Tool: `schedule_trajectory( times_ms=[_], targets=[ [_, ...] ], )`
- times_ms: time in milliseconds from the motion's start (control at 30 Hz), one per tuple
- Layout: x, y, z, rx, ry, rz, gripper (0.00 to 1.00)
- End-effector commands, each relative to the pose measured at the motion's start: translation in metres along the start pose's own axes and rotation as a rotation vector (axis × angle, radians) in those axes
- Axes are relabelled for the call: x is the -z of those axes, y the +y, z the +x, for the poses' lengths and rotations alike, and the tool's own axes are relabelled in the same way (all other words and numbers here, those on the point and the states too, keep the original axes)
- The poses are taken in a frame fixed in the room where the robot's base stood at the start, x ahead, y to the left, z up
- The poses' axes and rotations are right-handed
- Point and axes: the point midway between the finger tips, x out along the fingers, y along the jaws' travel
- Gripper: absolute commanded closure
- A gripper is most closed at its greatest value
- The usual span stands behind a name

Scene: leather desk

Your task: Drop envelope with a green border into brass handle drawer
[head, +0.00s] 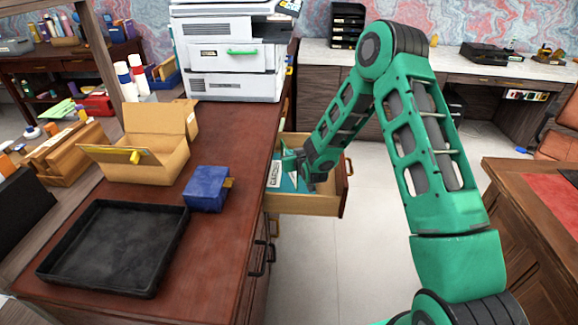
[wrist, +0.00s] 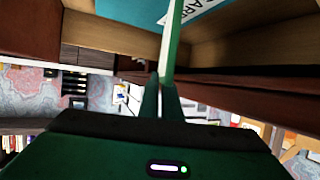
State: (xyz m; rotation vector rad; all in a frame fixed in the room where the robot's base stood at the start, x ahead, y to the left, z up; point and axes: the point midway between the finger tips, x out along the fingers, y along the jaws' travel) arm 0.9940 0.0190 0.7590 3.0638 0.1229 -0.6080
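The open drawer (head: 312,205) sticks out from the right side of the red-brown desk. A brass-coloured bit shows at its front, but the handle is mostly hidden. My gripper (head: 292,163) reaches down into or just over this drawer. In the wrist view my gripper (wrist: 162,80) has its fingers close together on a thin white sheet with a green edge, the envelope (wrist: 173,42), seen nearly edge-on. The envelope stands upright over the drawer's interior. I cannot tell whether it touches the drawer bottom. A teal item with a white lettered label (wrist: 206,7) lies in the drawer.
On the desk stand a black tray (head: 115,245), an open cardboard box (head: 150,165), a blue box (head: 206,190) and a white printer (head: 230,55). Another desk (head: 540,215) is at the right. The floor (head: 385,225) between them is clear.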

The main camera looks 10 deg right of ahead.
Motion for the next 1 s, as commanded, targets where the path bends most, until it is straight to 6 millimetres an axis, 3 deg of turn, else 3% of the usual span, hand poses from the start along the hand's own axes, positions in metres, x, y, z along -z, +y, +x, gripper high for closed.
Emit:
schedule_trajectory(
  times_ms=[400,867,967,1000],
  targets=[
    [-0.039,0.004,0.016,-0.004,-0.001,0.003,1.0],
    [-0.044,0.004,0.018,-0.003,0.002,0.001,1.0],
    [-0.044,0.004,0.018,-0.003,0.002,0.001,0.77],
    [-0.044,0.004,0.018,-0.003,0.002,0.001,0.77]
  ],
)
